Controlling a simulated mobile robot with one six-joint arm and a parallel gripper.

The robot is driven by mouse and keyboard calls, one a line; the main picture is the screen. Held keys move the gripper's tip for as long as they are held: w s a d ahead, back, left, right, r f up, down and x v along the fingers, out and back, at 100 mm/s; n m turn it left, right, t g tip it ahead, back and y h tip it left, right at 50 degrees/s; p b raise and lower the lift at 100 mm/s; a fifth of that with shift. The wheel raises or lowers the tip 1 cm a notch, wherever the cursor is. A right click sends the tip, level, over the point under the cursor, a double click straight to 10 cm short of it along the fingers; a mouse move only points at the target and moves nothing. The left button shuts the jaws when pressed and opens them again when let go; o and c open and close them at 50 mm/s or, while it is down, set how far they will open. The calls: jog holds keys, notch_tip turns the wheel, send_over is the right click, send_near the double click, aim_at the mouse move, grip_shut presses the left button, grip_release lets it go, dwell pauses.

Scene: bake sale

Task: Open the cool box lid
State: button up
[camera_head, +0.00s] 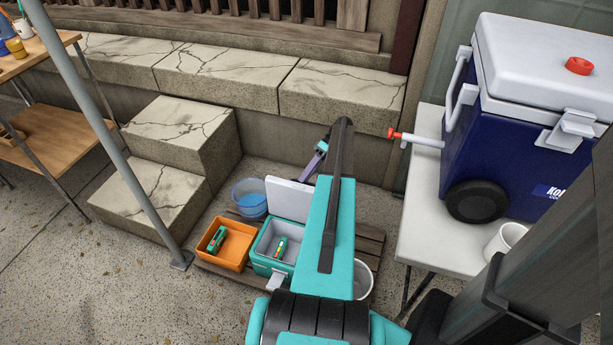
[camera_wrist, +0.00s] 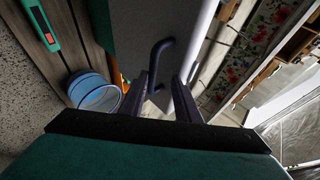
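The cool box (camera_head: 258,262) is a small teal box on a low wooden pallet in the head view. Its white lid (camera_head: 289,199) stands raised at the back, and the pale inside is open to view with a green packet (camera_head: 280,247) in it. My gripper (camera_head: 313,166) is behind and right of the lid, partly hidden by my arm. In the wrist view my gripper (camera_wrist: 168,80) has its two fingers apart. A dark handle (camera_wrist: 160,63) on a shaded panel, apparently the lid, lies just past the fingertips. I cannot tell whether they touch it.
An orange crate (camera_head: 215,259) and a blue bowl (camera_head: 250,207) stand left of the cool box. A white bucket (camera_head: 363,279) is at its right. A large blue cooler (camera_head: 505,150) is on a white table (camera_head: 422,225) at right. Stone steps (camera_head: 180,135) rise behind.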

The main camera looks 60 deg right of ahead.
jog(key=s+a+r, duration=0.1)
jog(key=s+a, duration=0.8)
jog(key=a, duration=0.3)
jog(key=shift+s+a+r, duration=0.3)
jog(key=shift+s+a, duration=0.05)
jog(key=shift+a, duration=0.05)
dwell(0.3)
jog(key=shift+d, duration=0.1)
dwell(0.3)
jog(key=d+f+p+v, duration=0.1)
jog(key=f+p+v, duration=0.1)
jog(key=p+v, duration=1.2)
jog(key=shift+d+r, duration=0.4)
jog(key=shift+d, duration=0.55)
dwell(1.3)
jog(key=shift+c, duration=0.5)
